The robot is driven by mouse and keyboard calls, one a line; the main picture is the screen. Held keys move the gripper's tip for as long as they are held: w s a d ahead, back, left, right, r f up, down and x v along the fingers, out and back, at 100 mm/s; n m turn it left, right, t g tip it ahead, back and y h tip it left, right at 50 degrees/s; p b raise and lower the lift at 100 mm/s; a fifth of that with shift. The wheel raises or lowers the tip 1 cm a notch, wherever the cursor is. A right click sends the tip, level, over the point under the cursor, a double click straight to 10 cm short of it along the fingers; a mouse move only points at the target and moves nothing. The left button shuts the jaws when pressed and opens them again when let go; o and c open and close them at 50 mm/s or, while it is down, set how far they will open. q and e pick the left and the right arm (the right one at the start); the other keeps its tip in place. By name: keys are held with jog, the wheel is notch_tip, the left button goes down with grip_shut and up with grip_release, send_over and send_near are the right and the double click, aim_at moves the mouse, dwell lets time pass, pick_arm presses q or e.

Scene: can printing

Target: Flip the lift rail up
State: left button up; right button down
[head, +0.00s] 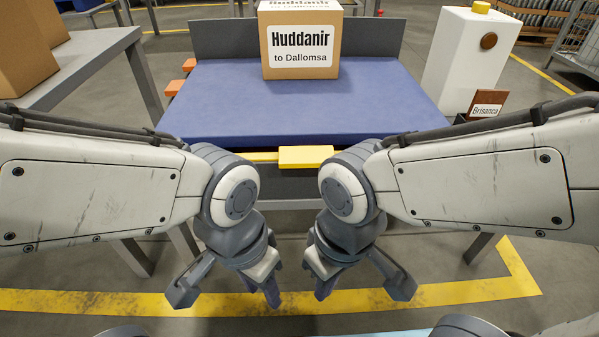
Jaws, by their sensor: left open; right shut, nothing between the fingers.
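A thin yellow rail (262,157) with a wider yellow tab (305,157) runs along the front edge of the blue-topped table (230,110); it looks like the lift rail, and it lies low, just below the table top. My arms hide both its ends. My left gripper (270,290) is open and points down in front of the table, nearer to me than the rail. My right gripper (322,288) is shut and empty, also pointing down in front of the table. Neither gripper touches the rail.
A cardboard box (301,48) labelled Huddanir stands at the back of the table. Orange tabs (174,88) stick out on its left side. A white cabinet (465,62) and a Brisanca sign (487,104) are at right. A grey bench (85,55) with boxes is at left.

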notch_tip(320, 180, up, 22)
jog(key=p, duration=2)
